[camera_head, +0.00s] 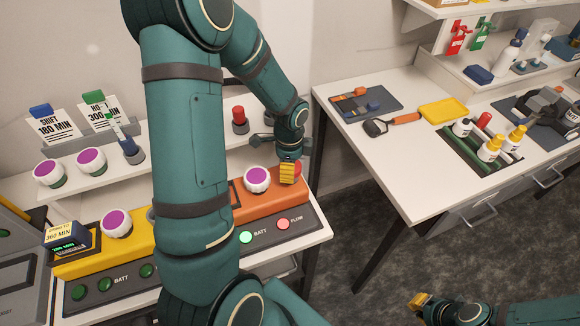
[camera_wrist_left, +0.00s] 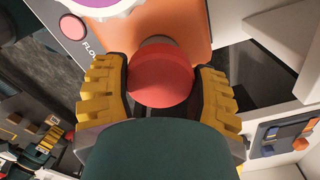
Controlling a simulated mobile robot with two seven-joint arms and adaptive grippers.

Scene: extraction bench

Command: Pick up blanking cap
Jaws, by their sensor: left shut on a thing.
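A red blanking cap (camera_wrist_left: 160,77) is between the yellow fingers of my left gripper (camera_wrist_left: 160,95) in the left wrist view. The fingers are shut on its sides. The cap is at the right end of the orange module (camera_head: 271,205), with a grey fitting (camera_wrist_left: 158,41) just behind it; I cannot tell whether they touch. In the head view the left gripper (camera_head: 288,172) partly hides the cap (camera_head: 297,170). Another red cap (camera_head: 239,115) stands on the shelf behind. My right gripper (camera_head: 420,302) is at the lower right, over the floor, its opening unclear.
A white-and-purple knob (camera_head: 257,179) sits left of the held cap on the module. A grey panel with lit buttons (camera_head: 284,224) runs in front. A gap separates the tables.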

